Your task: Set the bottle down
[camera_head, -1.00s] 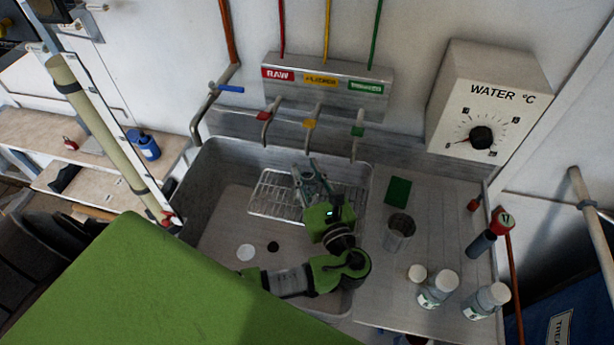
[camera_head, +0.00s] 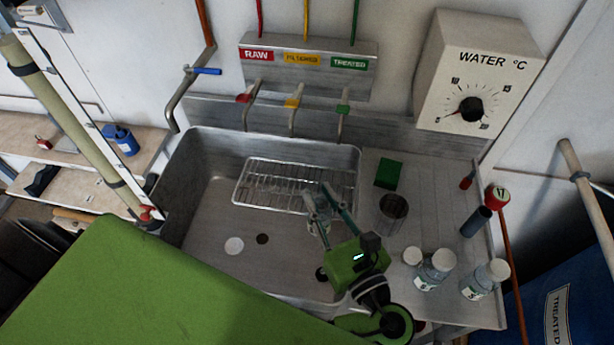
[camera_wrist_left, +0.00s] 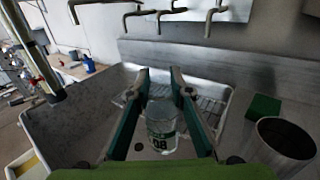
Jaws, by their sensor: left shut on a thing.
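My left gripper (camera_head: 328,198) is over the right part of the sink (camera_head: 200,225), by the front right corner of the wire rack (camera_head: 243,196). It is shut on a clear bottle (camera_wrist_left: 162,128) with a green-marked label, upright between the two fingers in the left wrist view. In the head view the bottle (camera_head: 318,224) is mostly hidden by the fingers. I cannot tell how high it is above the sink floor. My right gripper is not in view.
Right of the sink, the drainboard (camera_head: 445,210) holds a green pad (camera_head: 388,173), a metal cup (camera_head: 392,212), two labelled bottles (camera_head: 436,270) (camera_head: 484,279) and a white cap (camera_head: 412,256). Taps (camera_head: 294,103) hang over the sink's back. The rack looks empty.

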